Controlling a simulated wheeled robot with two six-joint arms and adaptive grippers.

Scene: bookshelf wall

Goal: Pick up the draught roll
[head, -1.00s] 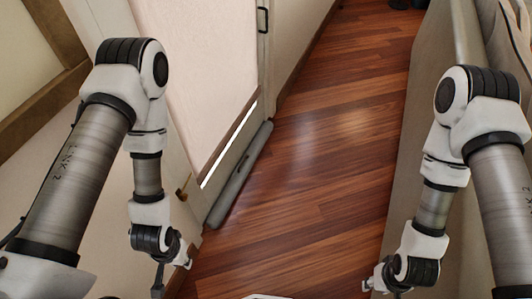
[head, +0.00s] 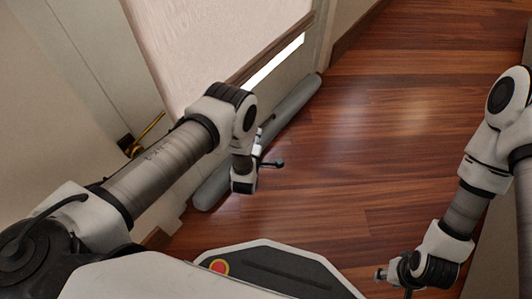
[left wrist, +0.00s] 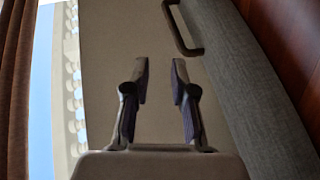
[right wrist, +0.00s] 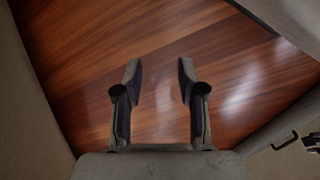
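The draught roll (head: 297,104) is a long grey fabric roll on the floor along the foot of the door. My left arm crosses in front of its middle in the head view. My left gripper (head: 266,158) is over the roll's middle; exact contact cannot be told there. In the left wrist view the roll (left wrist: 248,85) runs along the right, beside the open, empty fingers (left wrist: 161,76), not between them. My right gripper (head: 384,273) is low at the right, away from the roll; its fingers (right wrist: 159,76) are open and empty over the floor.
The door (head: 215,35) with a pale blind stands behind the roll. A brass handle (head: 150,130) sticks out at left. A dark handle (left wrist: 183,28) shows near the roll in the left wrist view. The wooden floor (head: 370,130) is clear to the right.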

